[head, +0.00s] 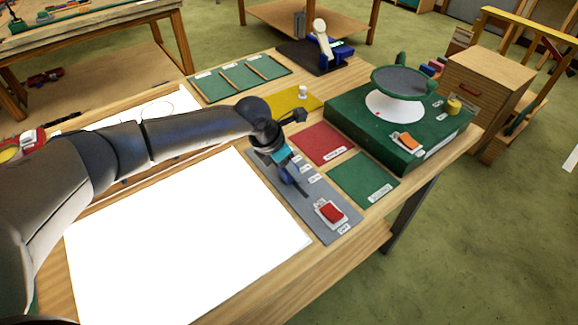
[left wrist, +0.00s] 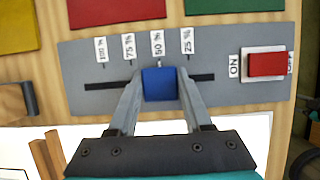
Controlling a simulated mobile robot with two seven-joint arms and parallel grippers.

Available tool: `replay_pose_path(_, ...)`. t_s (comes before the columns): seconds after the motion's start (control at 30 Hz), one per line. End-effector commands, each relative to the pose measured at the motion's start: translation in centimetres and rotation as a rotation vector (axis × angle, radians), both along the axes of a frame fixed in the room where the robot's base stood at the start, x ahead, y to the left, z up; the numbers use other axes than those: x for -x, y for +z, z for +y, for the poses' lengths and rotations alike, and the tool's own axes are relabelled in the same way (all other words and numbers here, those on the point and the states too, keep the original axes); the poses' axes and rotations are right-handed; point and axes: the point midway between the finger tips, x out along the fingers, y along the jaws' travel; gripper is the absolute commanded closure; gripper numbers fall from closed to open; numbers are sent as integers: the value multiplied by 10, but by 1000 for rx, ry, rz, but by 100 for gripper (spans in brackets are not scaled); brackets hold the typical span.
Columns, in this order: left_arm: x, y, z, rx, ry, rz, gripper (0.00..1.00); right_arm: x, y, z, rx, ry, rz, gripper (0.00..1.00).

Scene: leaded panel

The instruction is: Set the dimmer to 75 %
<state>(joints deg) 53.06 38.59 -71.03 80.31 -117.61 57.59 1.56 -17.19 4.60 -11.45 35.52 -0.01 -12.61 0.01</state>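The grey dimmer panel (left wrist: 85,85) has a dark slot with marks for 100 %, 75 % (left wrist: 129,47), 50 % (left wrist: 157,43) and 25 %, from left to right in the left wrist view. The blue slider knob (left wrist: 160,84) stands at the 50 % mark. My left gripper (left wrist: 160,95) has one finger on each side of the knob, and both appear to touch it. In the head view the left gripper (head: 291,178) reaches down onto the panel (head: 335,232) and partly hides the slot. My right gripper is not in view.
A red rocker switch (left wrist: 267,64) marked ON sits at the slot's right. A bright white light panel (head: 185,240) lies beside the dimmer panel. Red (head: 322,144) and green (head: 363,181) mats lie behind it. A green box (head: 400,130) with a round-topped device stands at the far right.

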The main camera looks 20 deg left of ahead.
Motion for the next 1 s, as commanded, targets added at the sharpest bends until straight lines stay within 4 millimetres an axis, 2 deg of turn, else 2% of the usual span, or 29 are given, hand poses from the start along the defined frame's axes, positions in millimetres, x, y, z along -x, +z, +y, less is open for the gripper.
replay_pose_path(0.07, 0, 0, 0, 0, 0, 0, 62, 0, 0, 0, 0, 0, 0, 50)
replay_pose_path(0.4, 0, 0, 0, -1, 0, -1, 100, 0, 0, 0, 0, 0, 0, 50)
replay_pose_path(1.0, 0, 1, 1, 0, 1, 0, 100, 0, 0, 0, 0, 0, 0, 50)
